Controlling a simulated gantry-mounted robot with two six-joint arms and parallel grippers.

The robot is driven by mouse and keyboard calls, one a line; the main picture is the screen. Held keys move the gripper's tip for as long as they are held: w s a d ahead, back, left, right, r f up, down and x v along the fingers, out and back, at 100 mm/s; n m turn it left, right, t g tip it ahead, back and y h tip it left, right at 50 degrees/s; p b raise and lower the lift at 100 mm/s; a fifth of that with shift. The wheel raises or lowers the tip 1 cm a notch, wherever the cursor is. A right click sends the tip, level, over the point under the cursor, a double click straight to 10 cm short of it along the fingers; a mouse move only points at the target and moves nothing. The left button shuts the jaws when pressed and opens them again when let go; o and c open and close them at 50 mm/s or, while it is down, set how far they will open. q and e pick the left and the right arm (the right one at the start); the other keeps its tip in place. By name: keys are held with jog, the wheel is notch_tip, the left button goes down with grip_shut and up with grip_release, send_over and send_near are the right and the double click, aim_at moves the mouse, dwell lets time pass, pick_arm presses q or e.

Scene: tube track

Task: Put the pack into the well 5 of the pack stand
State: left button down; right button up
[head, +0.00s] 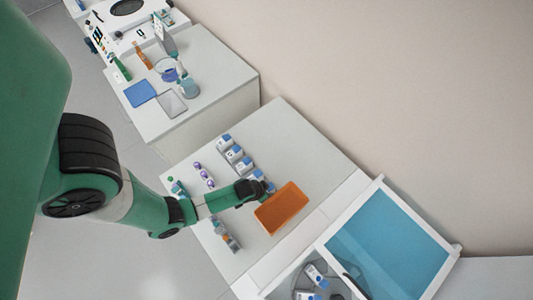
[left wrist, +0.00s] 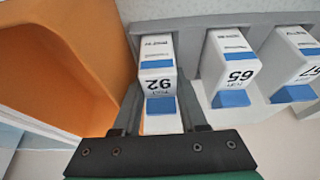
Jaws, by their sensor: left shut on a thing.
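The pack stand is a grey rack that holds a row of white packs with blue caps in the head view; in the left wrist view its grey body (left wrist: 208,21) runs across the top. My left gripper (head: 262,188) is at the end of that row nearest the orange bin. In the left wrist view, my left gripper (left wrist: 160,118) is shut on the white pack marked 92 (left wrist: 157,50). This pack is in line with packs marked 65 (left wrist: 231,62) and 57 (left wrist: 299,62). I cannot tell how deep it sits. My right gripper is not in view.
An orange bin (head: 282,208) stands right beside my left gripper. Purple-capped tubes (head: 203,174) and a small rack (head: 225,235) are on the same table. A blue-lidded machine (head: 390,245) is at the lower right. The table's upper right part (head: 290,140) is clear.

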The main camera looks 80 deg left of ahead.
pick_arm(q)
jog(key=c, duration=0.6)
grip_release()
jog(key=shift+c, duration=0.2)
jog(key=shift+o, duration=1.4)
jog(key=shift+a, duration=0.15)
